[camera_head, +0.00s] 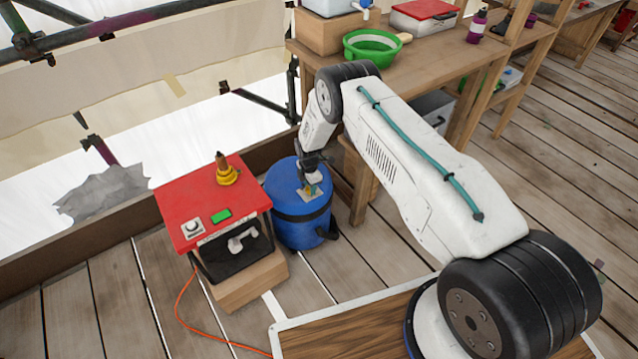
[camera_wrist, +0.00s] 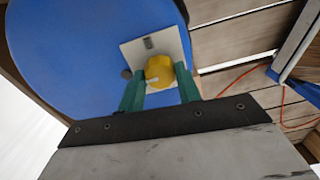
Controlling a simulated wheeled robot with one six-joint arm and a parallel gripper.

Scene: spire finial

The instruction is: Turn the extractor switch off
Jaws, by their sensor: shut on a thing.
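The extractor is a blue drum (camera_head: 300,228) standing on the planks beside the red-topped unit. A pale plate (camera_wrist: 137,53) is on its blue lid (camera_wrist: 75,50). A yellow knob (camera_wrist: 159,69), seemingly the extractor switch, sits on the plate, with a small grey mark or catch on the plate just beyond it. My gripper (camera_wrist: 160,86) has its two green fingers on either side of the knob, shut on it. In the head view my gripper (camera_head: 313,180) reaches down onto the drum lid and hides most of the knob.
A red-topped unit (camera_head: 205,200) with a green button and a dark, yellow-based fitting stands left of the drum on a wooden block. An orange cable (camera_head: 180,305) runs along the floor. The wooden bench (camera_head: 420,70) behind holds a green bowl (camera_head: 372,47).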

